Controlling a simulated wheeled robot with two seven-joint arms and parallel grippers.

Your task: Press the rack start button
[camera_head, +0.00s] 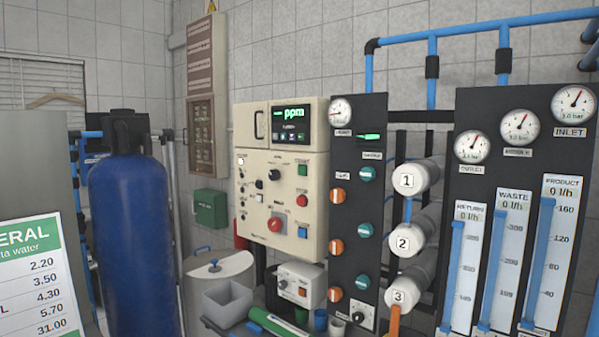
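The rack's cream control box (284,160) hangs in the middle of the head view, with a dark screen (290,125) reading "ppm" at its top. The green button is unobstructed. Neither of my grippers is in view.
A black panel with orange and teal knobs (337,194) stands right of the box, beside numbered white cylinders (409,181) and a gauge panel (521,127). A blue tank (128,240) stands left. A grey bin (227,303) and a small cream unit (300,285) sit below.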

